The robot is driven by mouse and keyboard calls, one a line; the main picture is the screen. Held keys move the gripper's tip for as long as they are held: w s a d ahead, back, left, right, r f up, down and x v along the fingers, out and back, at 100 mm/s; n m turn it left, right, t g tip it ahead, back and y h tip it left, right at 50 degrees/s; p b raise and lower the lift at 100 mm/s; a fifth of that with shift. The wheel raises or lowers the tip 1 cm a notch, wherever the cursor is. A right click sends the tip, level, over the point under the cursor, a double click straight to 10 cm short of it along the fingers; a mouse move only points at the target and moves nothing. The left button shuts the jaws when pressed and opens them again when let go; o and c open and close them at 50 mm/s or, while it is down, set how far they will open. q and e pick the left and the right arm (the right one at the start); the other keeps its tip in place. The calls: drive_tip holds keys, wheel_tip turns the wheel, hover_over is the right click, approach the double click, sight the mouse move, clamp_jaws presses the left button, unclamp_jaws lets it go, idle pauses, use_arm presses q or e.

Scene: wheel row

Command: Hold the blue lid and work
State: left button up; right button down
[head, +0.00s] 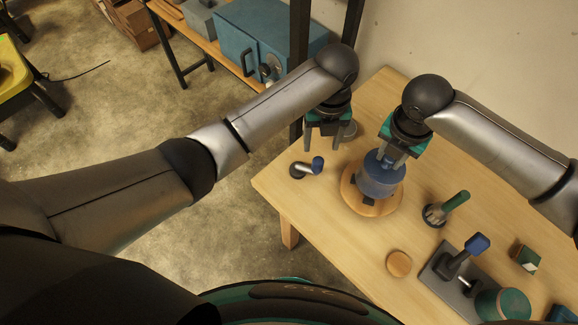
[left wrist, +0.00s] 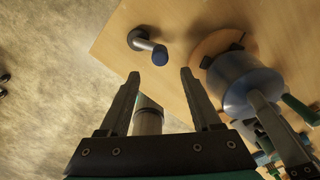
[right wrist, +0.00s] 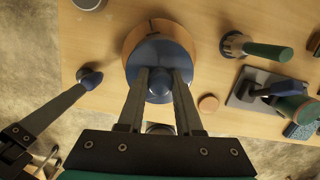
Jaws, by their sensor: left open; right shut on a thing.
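The blue lid (right wrist: 150,52) has a round knob (right wrist: 160,86) on top. It sits on a blue round vessel (head: 380,183) standing on a round wooden base (head: 352,195); I cannot tell where lid and vessel meet. My right gripper (head: 386,158) is shut on the lid's knob from above; its fingers flank the knob in the right wrist view (right wrist: 160,76). My left gripper (head: 326,148) is open and empty, left of the vessel above the table's far-left part. Its two spread fingers show in the left wrist view (left wrist: 160,76).
A blue-ended lever (head: 306,168) is near the table's left edge. A grey cylinder (head: 349,130) stands behind my left gripper. A green-handled tool in a holder (head: 440,210), a wooden disc (head: 399,263) and a grey plate with a blue-tipped lever (head: 445,276) lie toward the front right.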

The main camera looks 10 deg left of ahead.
sight(318, 160)
use_arm(q)
wheel_tip(318, 160, down, 10)
idle(0.6)
